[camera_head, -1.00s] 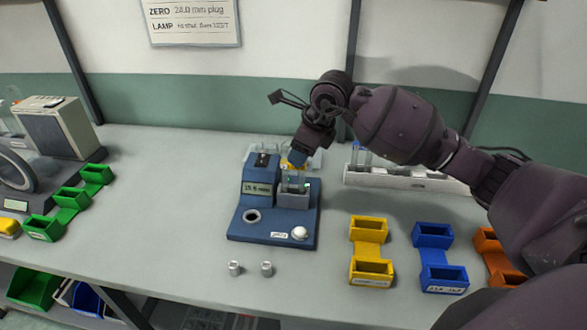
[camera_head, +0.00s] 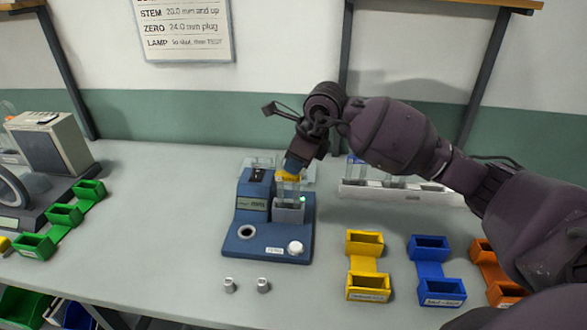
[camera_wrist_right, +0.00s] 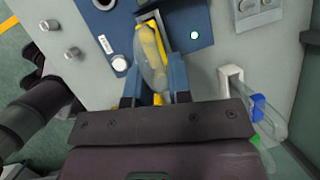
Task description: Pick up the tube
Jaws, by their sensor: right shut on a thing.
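A clear tube with a yellow band (camera_head: 288,178) stands upright at the grey block of the blue gauge (camera_head: 262,246). My right gripper (camera_head: 294,164) comes down from above and is shut on the tube's top part. In the right wrist view the tube (camera_wrist_right: 150,58) sits between my blue fingertips (camera_wrist_right: 156,88). The tube's lower end is at the block; I cannot tell whether it is inside it or just above. My left gripper is not in view.
A white rack (camera_head: 405,193) with clear tubes stands behind on the right. Yellow (camera_head: 367,264), blue (camera_head: 430,268) and orange bins line the front right, green bins (camera_head: 62,216) the left. Two small metal plugs (camera_head: 263,285) lie in front of the gauge.

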